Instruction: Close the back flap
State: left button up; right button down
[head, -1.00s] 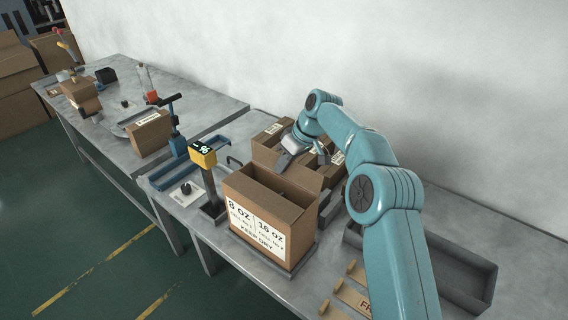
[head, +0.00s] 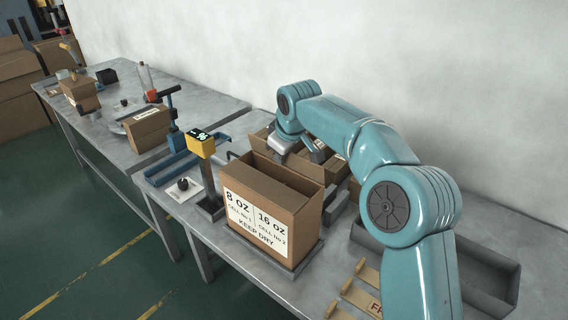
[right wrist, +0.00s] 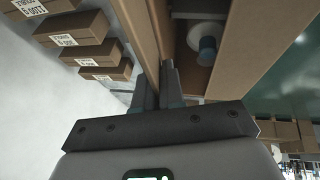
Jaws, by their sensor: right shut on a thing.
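The open carton (head: 262,232), labelled "8 OZ" and "16 OZ", stands on a grey tray on the bench in the head view. Its back flap (head: 292,172) rises along the far side of the opening, and the carton is open on top. My right gripper (head: 298,150) is at the far side of the carton, at the flap's top edge. In the right wrist view the fingers (right wrist: 165,75) are shut on the thin brown flap (right wrist: 151,38). Inside the carton a grey round part with a blue end (right wrist: 206,48) shows. My left gripper is out of view.
Smaller cartons (head: 334,168) stand behind the large one, close to my right arm. A yellow display on a post (head: 201,146) stands just left of it. A grey bin (head: 480,268) and wooden holders (head: 362,290) lie to the right.

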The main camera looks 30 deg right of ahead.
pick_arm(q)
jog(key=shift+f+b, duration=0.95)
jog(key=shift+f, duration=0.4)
pick_arm(e)
jog(key=shift+s+a+f+h, duration=0.15)
jog(key=shift+a+f+h, duration=0.1)
jog(key=shift+h, duration=0.45)
jog(key=c, duration=1.3)
grip_release()
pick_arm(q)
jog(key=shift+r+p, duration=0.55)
pick_arm(e)
jog(key=v, duration=1.6)
jog(key=shift+s, duration=0.3)
